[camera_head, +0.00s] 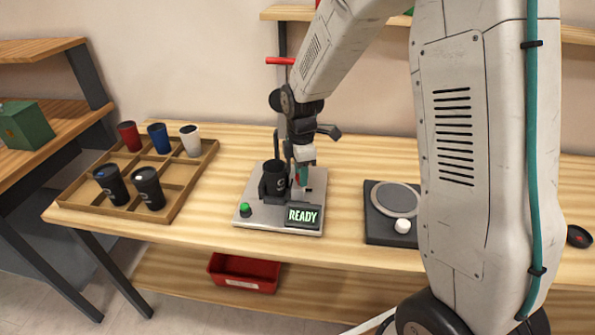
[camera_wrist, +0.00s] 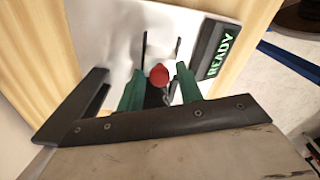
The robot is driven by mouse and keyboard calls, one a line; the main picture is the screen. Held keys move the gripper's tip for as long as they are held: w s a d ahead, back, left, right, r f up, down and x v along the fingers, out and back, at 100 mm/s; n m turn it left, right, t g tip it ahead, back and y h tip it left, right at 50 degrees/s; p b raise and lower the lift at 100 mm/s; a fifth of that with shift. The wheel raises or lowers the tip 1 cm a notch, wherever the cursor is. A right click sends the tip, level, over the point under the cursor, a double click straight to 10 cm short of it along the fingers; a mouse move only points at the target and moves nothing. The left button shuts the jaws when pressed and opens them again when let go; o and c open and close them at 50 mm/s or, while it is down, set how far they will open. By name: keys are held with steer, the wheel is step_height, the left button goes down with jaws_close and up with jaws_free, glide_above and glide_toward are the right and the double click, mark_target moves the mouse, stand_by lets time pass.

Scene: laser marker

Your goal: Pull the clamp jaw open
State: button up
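The laser marker's white base plate (camera_head: 255,217) stands on the table in the head view, with a green button and a display reading READY (camera_head: 303,215). A black cup (camera_head: 275,181) stands upright at the clamp on the plate. My gripper (camera_head: 303,172) points down just right of the cup. In the wrist view, my gripper (camera_wrist: 160,86) has its green fingertips apart, on either side of a red knob (camera_wrist: 159,76), with a gap showing at each side. The knob seems to belong to the clamp jaw. The jaw itself is mostly hidden by my gripper.
A wooden tray (camera_head: 68,200) with several cups stands at the left. A dark device with a round plate (camera_head: 395,199) and white knob stands to the right. A red bin (camera_head: 243,272) is on the lower shelf. Table in front of the tray is clear.

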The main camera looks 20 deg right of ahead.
steer(key=shift+o, duration=0.4)
steer(key=shift+r, duration=0.1)
steer(key=shift+w+a+r, duration=0.1)
steer(key=shift+r, duration=0.3)
step_height(320, 180, up, 7)
steer(key=shift+f, duration=0.1)
steer(key=shift+s+m, duration=0.3)
steer(key=shift+m, duration=0.4)
steer(key=s+r+m, duration=0.4)
steer(key=s+m, duration=0.1)
steer(key=s, duration=0.5)
steer(key=s+d+r+m+t, duration=0.1)
steer(key=s+r+m, duration=0.3)
steer(key=s, duration=0.5)
steer(key=s+r+m, duration=0.4)
steer(key=s+m, duration=0.1)
steer(key=s, duration=0.5)
steer(key=shift+s+d+m, duration=0.15)
steer(key=shift+s+m, duration=0.2)
steer(key=shift+m, duration=0.05)
